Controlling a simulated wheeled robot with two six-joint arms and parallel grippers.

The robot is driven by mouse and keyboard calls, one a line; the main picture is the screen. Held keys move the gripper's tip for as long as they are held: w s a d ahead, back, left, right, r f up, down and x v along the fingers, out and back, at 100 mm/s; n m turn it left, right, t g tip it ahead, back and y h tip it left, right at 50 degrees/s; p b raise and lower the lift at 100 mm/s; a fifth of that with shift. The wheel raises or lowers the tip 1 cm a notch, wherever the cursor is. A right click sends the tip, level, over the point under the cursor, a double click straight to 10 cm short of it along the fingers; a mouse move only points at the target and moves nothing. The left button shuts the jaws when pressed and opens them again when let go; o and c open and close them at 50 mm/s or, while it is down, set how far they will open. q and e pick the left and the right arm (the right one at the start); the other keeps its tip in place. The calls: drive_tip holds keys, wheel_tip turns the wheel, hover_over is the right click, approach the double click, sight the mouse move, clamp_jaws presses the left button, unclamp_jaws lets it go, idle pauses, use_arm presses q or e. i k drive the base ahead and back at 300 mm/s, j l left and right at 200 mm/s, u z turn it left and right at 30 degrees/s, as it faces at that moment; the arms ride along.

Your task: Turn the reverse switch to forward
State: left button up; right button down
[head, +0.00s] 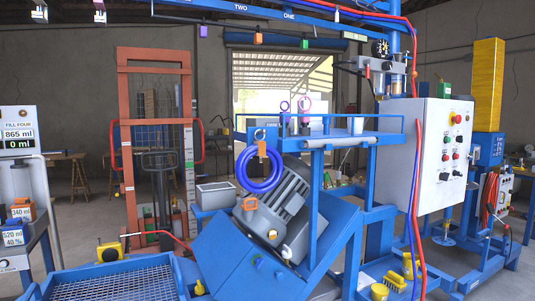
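A pale grey control box (425,150) stands on the right on a blue frame. Its right-hand face carries a red knob on a yellow plate (458,118) at the top and several small round controls (446,140) below, some green, some red or dark. I cannot tell which of them is the reverse switch or how it is set, as the labels are too small to read. Neither of my grippers is in view.
A tilted blue machine (235,262) with a grey motor (285,210) and a coiled blue hose (260,172) fills the middle. A red hose (417,190) hangs before the box. A blue grated tray (110,285) lies front left. An orange lift frame (122,150) stands behind.

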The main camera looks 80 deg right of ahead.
sight(455, 173)
drive_tip(key=z, duration=3.9)
drive_tip(key=i+l+z, duration=0.1)
drive_tip(key=i+z, duration=0.2)
drive_tip(key=i, duration=0.4)
